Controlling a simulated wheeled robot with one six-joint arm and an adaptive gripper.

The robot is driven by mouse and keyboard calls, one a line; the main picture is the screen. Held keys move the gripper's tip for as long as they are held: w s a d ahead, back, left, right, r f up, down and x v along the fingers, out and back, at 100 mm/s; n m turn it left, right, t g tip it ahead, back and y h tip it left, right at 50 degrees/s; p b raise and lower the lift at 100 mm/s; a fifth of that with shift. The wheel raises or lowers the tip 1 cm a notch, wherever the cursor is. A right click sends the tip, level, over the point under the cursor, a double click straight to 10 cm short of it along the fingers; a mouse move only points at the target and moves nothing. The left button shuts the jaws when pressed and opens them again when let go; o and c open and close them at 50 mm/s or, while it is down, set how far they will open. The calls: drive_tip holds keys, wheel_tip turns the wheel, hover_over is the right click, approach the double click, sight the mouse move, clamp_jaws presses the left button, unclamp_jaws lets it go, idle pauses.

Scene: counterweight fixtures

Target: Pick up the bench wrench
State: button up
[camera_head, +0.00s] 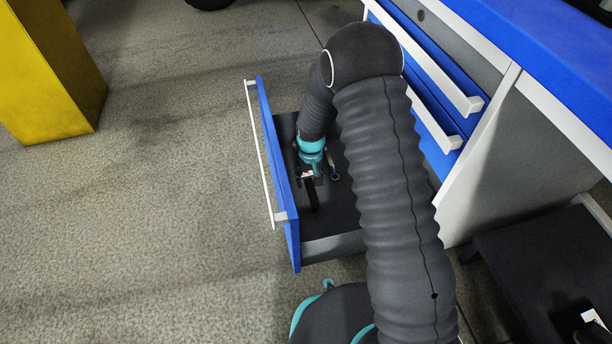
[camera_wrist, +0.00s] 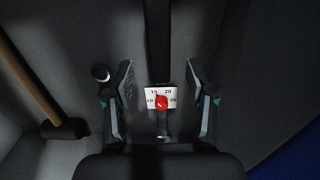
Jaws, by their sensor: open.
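The bench wrench appears to be the tool with a dark bar handle (camera_wrist: 158,45) and a white scale plate (camera_wrist: 174,92) with numbers and a red pointer. It lies in the open drawer. In the head view its dark handle (camera_head: 313,196) shows on the drawer floor. My gripper (camera_wrist: 159,76) is open, with one finger on each side of the wrench near the plate, apart from it. In the head view my gripper (camera_head: 312,170) is low inside the drawer. The wrench's lower end is partly hidden by my gripper.
A hammer with a wooden handle (camera_wrist: 28,80) and dark head lies left in the wrist view. The blue drawer front (camera_head: 278,175) stands left of my arm, the blue-and-white cabinet (camera_head: 490,150) right. A yellow block (camera_head: 50,75) stands far left; the floor between is clear.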

sight(311, 187)
drive_tip(key=f, duration=0.4)
drive_tip(key=shift+s+d+f+b, duration=0.1)
drive_tip(key=shift+s+f+b, duration=0.15)
drive_tip(key=shift+b, duration=0.05)
clamp_jaws()
drive_tip(key=shift+r, duration=0.6)
drive_tip(key=r, duration=0.2)
drive_tip(key=d+r+p, duration=0.1)
drive_tip(key=r, duration=0.1)
drive_tip(key=shift+s, duration=0.3)
drive_tip(key=s+d+r+p, duration=0.1)
drive_tip(key=s+d+r, duration=0.4)
drive_tip(key=d, duration=0.4)
drive_tip(key=shift+s+r, duration=0.25)
drive_tip(key=shift+r, duration=0.2)
